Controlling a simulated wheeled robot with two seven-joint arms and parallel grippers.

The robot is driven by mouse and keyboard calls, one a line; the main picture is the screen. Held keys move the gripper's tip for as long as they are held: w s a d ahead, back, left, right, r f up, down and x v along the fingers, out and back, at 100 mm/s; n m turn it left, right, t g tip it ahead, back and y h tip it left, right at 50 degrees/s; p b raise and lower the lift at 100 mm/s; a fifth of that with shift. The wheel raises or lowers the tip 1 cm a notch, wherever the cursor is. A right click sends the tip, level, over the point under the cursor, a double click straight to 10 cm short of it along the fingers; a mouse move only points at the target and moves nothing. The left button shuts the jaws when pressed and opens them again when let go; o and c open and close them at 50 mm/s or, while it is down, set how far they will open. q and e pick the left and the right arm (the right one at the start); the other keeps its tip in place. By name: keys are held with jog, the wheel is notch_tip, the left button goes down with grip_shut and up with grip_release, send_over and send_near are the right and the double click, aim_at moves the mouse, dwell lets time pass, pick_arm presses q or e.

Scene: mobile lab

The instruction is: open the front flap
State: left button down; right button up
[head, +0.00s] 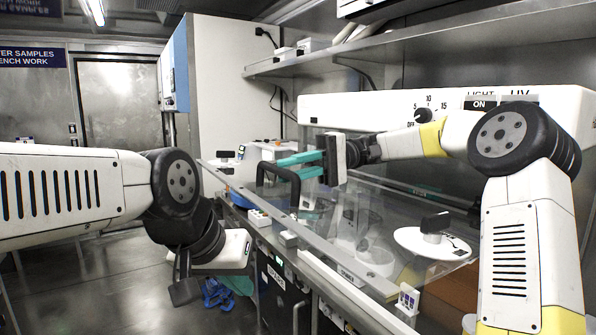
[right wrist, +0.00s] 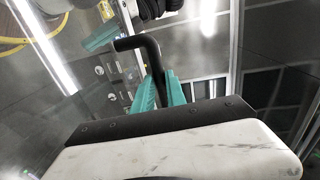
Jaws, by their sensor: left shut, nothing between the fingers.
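The front flap (head: 335,235) is a clear slanted panel below the white hood (head: 365,108), with a pale rail along its lower edge. A black bar handle (head: 292,187) stands out from its left part; it also shows in the right wrist view (right wrist: 152,52). My right gripper (head: 290,166) is at this handle. In the right wrist view its teal fingers (right wrist: 160,92) lie on either side of the black bar and appear closed on it. My left gripper (head: 186,284) is shut and empty, low at the left, apart from the flap.
A white disc with a black knob (head: 410,240) and clear vessels (head: 372,258) show around the flap's right half. A shelf (head: 470,40) runs above the hood. Open floor (head: 110,285) lies at the left, with a blue object (head: 217,294) on it.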

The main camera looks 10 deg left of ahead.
jog(key=o, duration=0.4)
